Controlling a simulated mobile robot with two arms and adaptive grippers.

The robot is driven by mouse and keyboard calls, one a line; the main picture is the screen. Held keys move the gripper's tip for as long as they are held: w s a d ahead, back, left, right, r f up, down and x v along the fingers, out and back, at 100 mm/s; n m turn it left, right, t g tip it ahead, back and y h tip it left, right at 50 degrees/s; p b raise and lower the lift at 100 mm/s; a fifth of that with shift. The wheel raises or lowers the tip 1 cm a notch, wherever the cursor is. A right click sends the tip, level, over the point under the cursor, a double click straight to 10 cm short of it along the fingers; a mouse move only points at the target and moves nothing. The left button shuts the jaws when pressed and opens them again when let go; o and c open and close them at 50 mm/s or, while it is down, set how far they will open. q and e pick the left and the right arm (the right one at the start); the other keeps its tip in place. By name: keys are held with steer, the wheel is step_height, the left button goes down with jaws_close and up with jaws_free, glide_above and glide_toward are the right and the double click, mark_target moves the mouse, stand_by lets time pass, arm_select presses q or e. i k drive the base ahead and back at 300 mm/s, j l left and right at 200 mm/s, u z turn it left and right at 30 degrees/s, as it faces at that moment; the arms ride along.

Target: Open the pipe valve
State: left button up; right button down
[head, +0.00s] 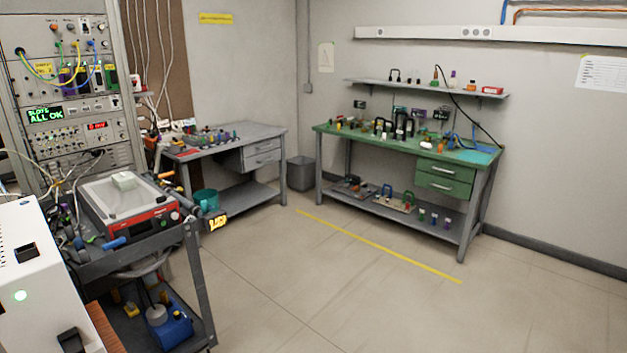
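I cannot make out a pipe valve in the head view. Thin blue and orange pipes or cables (565,11) run along the top of the right wall, with no valve handle visible on them. On the cart at the left, a red and grey device (130,205) has hoses and small coloured fittings around it, too small to tell apart. Neither of my grippers is in view.
A dark metal cart (193,270) and a white box (40,285) with a green light fill the lower left. Behind stand an instrument rack (75,105), a grey bench (235,137), a bin (300,172) and a green workbench (420,150). The central floor (370,290) is clear.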

mark_target(170, 174)
steer(key=i+l+z, duration=0.25)
steer(key=z, duration=0.2)
steer(key=i+z, duration=0.4)
steer(key=i+u, duration=0.35)
steer(key=i, duration=0.15)
steer(key=i+l+u, duration=0.2)
steer(key=i+u, duration=0.2)
steer(key=i, duration=0.05)
